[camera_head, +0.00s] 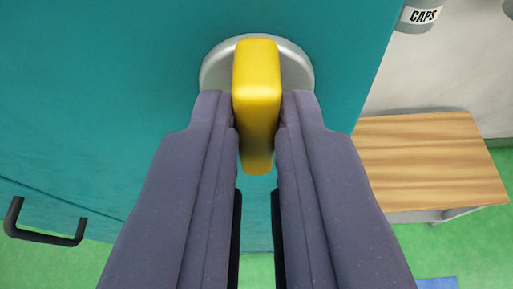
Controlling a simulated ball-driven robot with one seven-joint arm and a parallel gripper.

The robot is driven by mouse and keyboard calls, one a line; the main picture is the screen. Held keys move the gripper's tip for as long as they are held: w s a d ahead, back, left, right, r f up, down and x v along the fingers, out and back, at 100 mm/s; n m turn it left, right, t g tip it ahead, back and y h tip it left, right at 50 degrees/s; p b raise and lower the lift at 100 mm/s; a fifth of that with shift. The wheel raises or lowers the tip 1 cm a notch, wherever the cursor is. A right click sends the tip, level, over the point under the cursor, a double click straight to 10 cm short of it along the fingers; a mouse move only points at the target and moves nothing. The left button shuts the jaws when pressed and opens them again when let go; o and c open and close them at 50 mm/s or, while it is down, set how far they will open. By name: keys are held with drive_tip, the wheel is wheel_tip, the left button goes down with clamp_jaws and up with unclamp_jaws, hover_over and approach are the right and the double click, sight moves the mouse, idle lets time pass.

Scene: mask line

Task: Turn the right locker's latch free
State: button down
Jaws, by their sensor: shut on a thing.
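The latch is a yellow handle (257,82) on a round silver plate (215,72), set on the teal locker door (110,90). The yellow handle stands upright in the picture, its lower end toward me. My gripper (257,112) is shut on the yellow handle, one finger on each side of it. The fingers hide the lower sides of the plate and part of the door below.
A black pull handle (45,238) sits on a teal panel at the lower left. A wooden-topped bench (430,160) stands at the right. A grey container labelled CAPS (418,16) is at the upper right. Green floor shows below.

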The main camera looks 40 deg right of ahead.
drive_tip(key=shift+w+r+n+p, duration=0.2)
drive_tip(key=shift+r+n+p, duration=0.2)
drive_tip(key=shift+p, duration=0.3)
drive_tip(key=shift+f, duration=0.25)
drive_tip(key=c, duration=1.1)
unclamp_jaws()
drive_tip(key=shift+s+f, duration=0.1)
drive_tip(key=shift+c, duration=0.2)
drive_tip(key=p+v, duration=0.2)
drive_tip(key=v, duration=0.6)
drive_tip(key=shift+a, duration=0.15)
